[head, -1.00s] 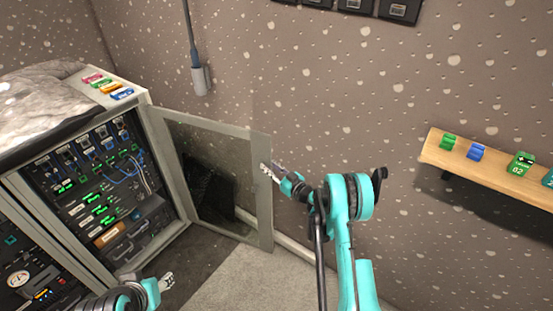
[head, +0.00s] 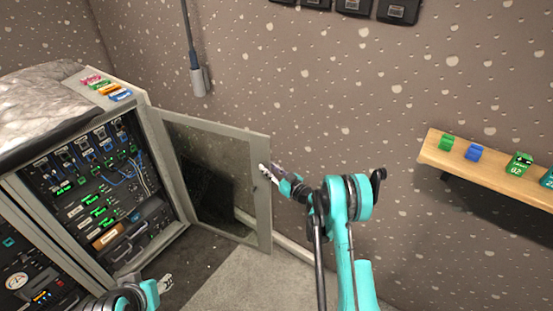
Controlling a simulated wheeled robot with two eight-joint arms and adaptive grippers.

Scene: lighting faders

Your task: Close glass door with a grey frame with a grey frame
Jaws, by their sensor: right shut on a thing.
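The glass door with a grey frame (head: 262,205) stands open, swung out to the right from the rack cabinet (head: 178,240). Its see-through pane (head: 215,175) shows the wall and a dark shape behind it. My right gripper (head: 266,171) is at the upper part of the door's free edge and is shut on the frame there. A small dark spot on the frame shows just below the fingers. My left gripper (head: 166,283) is low in the picture in front of the cabinet, apart from the door; its fingers are too small to judge.
The cabinet holds lit modules and blue cables (head: 127,180). Coloured blocks (head: 105,88) and a silvery cover (head: 40,105) lie on its top. A wooden shelf (head: 490,170) with coloured blocks is on the right wall. Bare floor (head: 235,280) lies before the door.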

